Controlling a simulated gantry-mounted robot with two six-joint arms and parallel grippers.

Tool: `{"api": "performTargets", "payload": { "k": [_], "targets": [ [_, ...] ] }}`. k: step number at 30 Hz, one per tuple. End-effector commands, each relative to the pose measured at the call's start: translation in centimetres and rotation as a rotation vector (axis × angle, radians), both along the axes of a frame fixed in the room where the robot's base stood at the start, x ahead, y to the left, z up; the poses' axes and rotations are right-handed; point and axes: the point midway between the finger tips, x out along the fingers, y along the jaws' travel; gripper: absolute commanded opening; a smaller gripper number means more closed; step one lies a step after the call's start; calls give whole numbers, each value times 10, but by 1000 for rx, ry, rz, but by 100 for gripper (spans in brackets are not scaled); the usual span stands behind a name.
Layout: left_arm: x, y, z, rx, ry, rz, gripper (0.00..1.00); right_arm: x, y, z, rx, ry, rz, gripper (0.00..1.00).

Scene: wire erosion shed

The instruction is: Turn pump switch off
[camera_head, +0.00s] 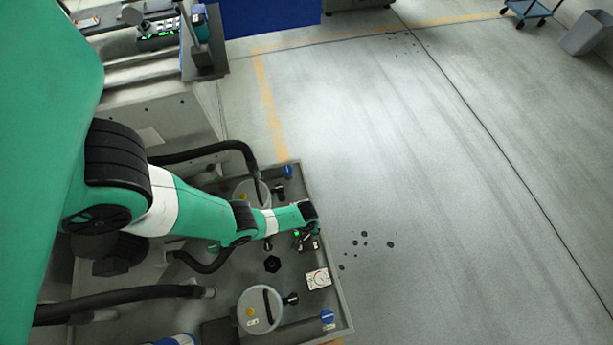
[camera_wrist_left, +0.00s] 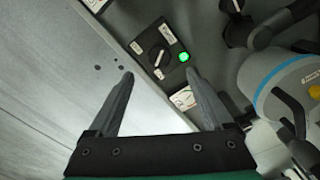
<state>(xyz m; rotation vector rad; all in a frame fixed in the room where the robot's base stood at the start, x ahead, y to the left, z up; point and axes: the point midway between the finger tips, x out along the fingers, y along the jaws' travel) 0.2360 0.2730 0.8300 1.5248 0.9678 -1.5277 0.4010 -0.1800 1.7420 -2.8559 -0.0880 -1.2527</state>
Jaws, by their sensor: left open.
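The pump switch (camera_wrist_left: 155,50) is a black square plate with a round rotary knob and a white pointer line, seen in the left wrist view. A green lamp (camera_wrist_left: 183,57) beside the knob is lit, and it also shows in the head view (camera_head: 297,233). My left gripper (camera_wrist_left: 160,75) is open and empty, its two fingers apart with the knob appearing just beyond and between their tips. I cannot tell how far the tips are from the knob. In the head view the left gripper (camera_head: 306,238) hides most of the switch. My right gripper is not in view.
A white gauge (camera_head: 318,279) and a filter canister (camera_head: 260,312) with a black handle sit on the pump unit. Blue valve handles (camera_head: 327,317) stand near its edge. Thick black hoses (camera_head: 205,152) run across it. The floor (camera_head: 430,200) to the right is clear.

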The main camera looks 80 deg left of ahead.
Motion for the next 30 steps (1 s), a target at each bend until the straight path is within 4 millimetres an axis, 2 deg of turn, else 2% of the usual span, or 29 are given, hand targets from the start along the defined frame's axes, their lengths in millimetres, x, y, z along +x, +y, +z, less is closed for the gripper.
{"api": "performTargets", "payload": {
  "k": [1, 6, 9, 15, 23, 30],
  "targets": [
    [0, 0, -21, 0, 1, 0, 84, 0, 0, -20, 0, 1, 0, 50],
    [1, 0, -62, 0, 0, 0, 84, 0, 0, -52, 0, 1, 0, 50],
    [1, 0, -79, 0, 0, 0, 84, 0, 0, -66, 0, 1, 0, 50],
    [1, 0, -93, 0, -1, 0, 84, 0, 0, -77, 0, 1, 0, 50],
    [1, 0, -91, 0, -1, 0, 84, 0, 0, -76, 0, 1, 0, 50],
    [1, 0, -91, 0, -1, 0, 43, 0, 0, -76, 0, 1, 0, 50]
  ]
}}
